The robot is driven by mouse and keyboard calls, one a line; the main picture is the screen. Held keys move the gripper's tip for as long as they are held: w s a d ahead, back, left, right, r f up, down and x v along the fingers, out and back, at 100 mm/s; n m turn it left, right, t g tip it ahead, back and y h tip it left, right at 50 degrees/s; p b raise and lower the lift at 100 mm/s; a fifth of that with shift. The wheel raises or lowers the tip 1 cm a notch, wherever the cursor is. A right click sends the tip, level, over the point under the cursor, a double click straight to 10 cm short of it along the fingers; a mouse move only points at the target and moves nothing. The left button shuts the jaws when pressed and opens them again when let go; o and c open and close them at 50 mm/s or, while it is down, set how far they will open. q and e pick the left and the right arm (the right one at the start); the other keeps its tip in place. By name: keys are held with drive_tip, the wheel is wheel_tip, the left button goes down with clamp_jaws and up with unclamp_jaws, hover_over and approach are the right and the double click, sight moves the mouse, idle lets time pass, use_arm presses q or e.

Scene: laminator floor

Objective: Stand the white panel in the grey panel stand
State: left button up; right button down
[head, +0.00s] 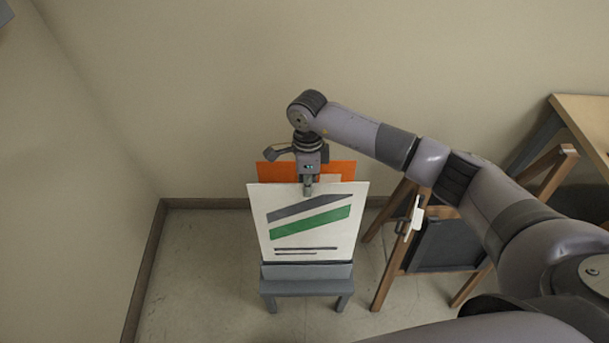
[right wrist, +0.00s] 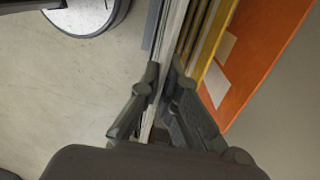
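The white panel (head: 308,232), with a dark grey stripe, a green stripe and short dark lines, stands nearly upright. My right gripper (head: 308,189) is at the middle of its top edge. In the right wrist view its fingers (right wrist: 160,84) are shut on the thin pale edge of the white panel (right wrist: 172,40). The grey panel stand (head: 306,287) is a low stand on legs, directly below the panel. The panel's lower edge meets the stand's top; I cannot tell how deep it sits. My left gripper is not in view.
An orange panel (head: 278,170) stands behind the white one, with yellow edges (right wrist: 207,40) between them in the right wrist view. To the right are a wooden easel (head: 391,275) with a dark board (head: 440,245) and a table (head: 585,115). Floor at left is clear.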

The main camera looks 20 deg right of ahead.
drive_tip(key=shift+s, duration=0.15)
drive_tip(key=shift+r, duration=0.1)
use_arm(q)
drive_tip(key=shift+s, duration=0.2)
use_arm(e)
drive_tip(key=shift+a+r, duration=0.1)
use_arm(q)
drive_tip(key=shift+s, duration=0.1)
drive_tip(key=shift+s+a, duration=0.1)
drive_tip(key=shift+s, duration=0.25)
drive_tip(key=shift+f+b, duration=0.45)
use_arm(e)
drive_tip(key=shift+f, duration=0.2)
drive_tip(key=shift+f, duration=0.1)
idle(0.4)
